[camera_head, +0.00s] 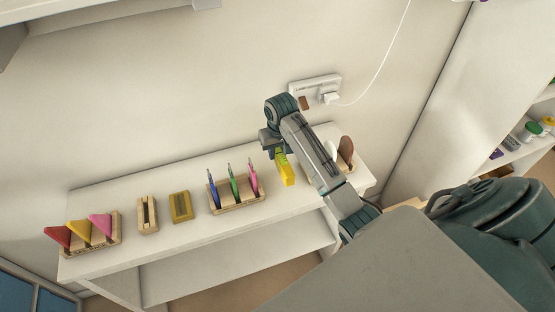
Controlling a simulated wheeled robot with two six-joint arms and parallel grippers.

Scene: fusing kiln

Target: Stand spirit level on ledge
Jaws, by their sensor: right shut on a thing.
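A yellow spirit level (286,169) stands out below my right gripper (279,153), over the right half of the white ledge (190,238). My right gripper is shut on its upper end, and the level hangs close to upright with a slight tilt. I cannot tell whether its lower end touches the ledge. My arm hides part of the ledge to the right of the level. My left gripper is not in view.
A rack of pens (238,206) stands just left of the level. Further left are a yellow block (181,207), a wooden block (147,216) and a rack of coloured triangles (93,247). A brown rounded piece (346,150) stands at the right end. A socket (315,88) is on the wall.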

